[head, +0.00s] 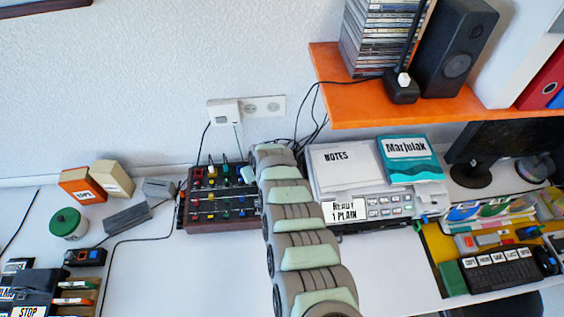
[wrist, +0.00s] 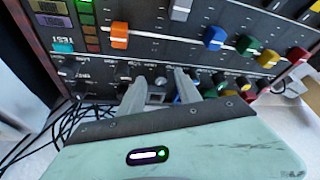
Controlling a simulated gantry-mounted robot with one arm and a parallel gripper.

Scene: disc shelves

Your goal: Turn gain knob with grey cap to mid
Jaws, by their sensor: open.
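The mixer panel (head: 222,205) with coloured knobs and sliders stands on the desk left of my arm in the head view. In the wrist view its dark face (wrist: 160,58) fills the upper part. A small greyish knob (wrist: 159,82) shows between my fingertips, partly hidden; I cannot tell whether it is the gain knob with the grey cap, nor read its setting. My gripper (wrist: 162,84) is open, its two grey fingers close to the knob row, with no clear contact visible. In the head view my arm hides the gripper and the panel's right end.
Nearby are an orange slider cap (wrist: 119,36), a blue one (wrist: 213,38) and a green one (wrist: 247,44). Several coloured knobs crowd right of the fingers. Black cables (wrist: 72,122) lie left.

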